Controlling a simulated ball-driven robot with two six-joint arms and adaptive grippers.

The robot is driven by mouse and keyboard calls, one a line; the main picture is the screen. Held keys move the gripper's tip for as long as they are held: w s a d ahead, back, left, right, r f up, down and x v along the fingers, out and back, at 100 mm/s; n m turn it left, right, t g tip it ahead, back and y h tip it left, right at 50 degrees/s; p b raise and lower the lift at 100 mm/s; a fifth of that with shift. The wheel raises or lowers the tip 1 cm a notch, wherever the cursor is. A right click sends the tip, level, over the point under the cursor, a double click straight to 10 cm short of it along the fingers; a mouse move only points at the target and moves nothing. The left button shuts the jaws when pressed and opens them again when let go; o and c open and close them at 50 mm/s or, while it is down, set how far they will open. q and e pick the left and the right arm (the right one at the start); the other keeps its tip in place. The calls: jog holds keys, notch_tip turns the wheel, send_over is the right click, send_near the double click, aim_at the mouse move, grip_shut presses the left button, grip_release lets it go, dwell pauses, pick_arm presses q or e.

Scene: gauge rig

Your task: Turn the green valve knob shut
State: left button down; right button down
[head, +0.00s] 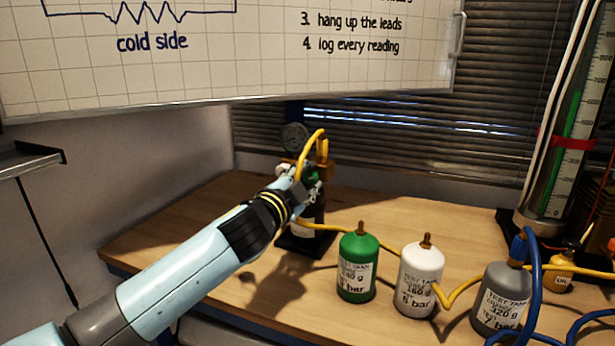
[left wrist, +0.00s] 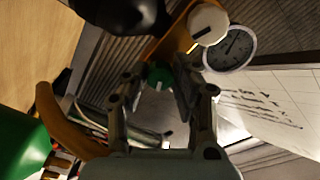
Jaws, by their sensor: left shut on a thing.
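The green valve knob (left wrist: 158,76) shows in the left wrist view between the two fingers of my left gripper (left wrist: 160,88), which is shut on it. A pale mark shows on the knob's face. In the head view my left gripper (head: 308,185) reaches the valve rig at the back of the table, and the knob is mostly hidden behind the gripper. A white knob (left wrist: 208,25) with a dark line and a round gauge (left wrist: 230,47) sit beside the green knob. My right gripper is in neither view.
Green (head: 357,268), white (head: 420,280) and grey (head: 502,298) test tanks stand on the wooden table (head: 190,240) right of my arm. A yellow hose (head: 455,290) and a blue hose (head: 535,290) run among them. A whiteboard (head: 250,60) hangs above.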

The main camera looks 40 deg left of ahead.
pick_arm(q)
jog(key=m+p, duration=0.1)
jog(key=m, duration=0.4)
dwell(0.5)
jog(key=c, duration=1)
grip_release()
jog(key=shift+c, duration=0.2)
jog(key=shift+s, duration=0.1)
jog(key=shift+s+d, duration=0.1)
jog(key=shift+s, duration=0.2)
jog(key=s+d, duration=0.1)
jog(key=s, duration=1)
jog(key=shift+d, duration=0.35)
